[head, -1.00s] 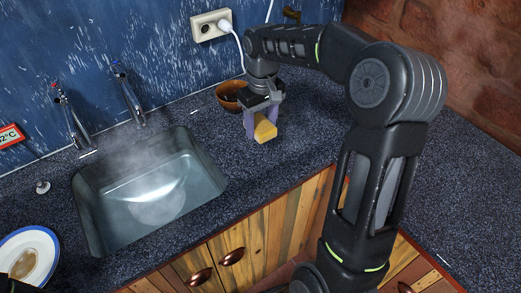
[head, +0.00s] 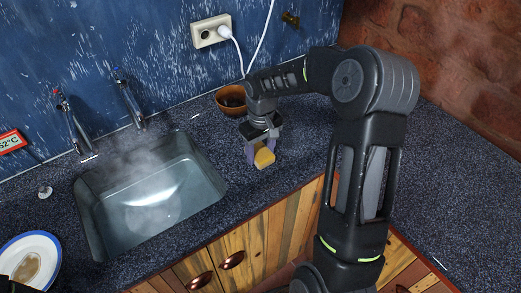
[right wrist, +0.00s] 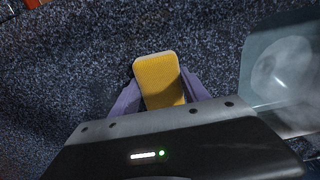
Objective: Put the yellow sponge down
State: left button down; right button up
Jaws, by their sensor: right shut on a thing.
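The yellow sponge (head: 264,158) is held between the purple fingers of my right gripper (head: 260,150), over the dark speckled counter (head: 285,165) to the right of the sink. In the right wrist view the sponge (right wrist: 158,80) stands out between both fingers of my right gripper (right wrist: 158,98), which is shut on it. The sponge is low over the counter; I cannot tell whether it touches. My left gripper is not clearly in view.
The steaming sink (head: 150,200) is to the left, with two taps behind it. A brown bowl (head: 231,98) stands near the wall behind my gripper. A plate (head: 27,262) is at the lower left. Counter at the right (head: 450,190) is clear.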

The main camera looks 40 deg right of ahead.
aim_at(261, 152)
jog(key=shift+f, duration=0.2)
jog(key=o, duration=1.2)
jog(key=shift+r, duration=0.15)
notch_tip(261, 152, up, 12)
jog(key=shift+s+r+b, duration=0.1)
jog(key=shift+b, duration=0.6)
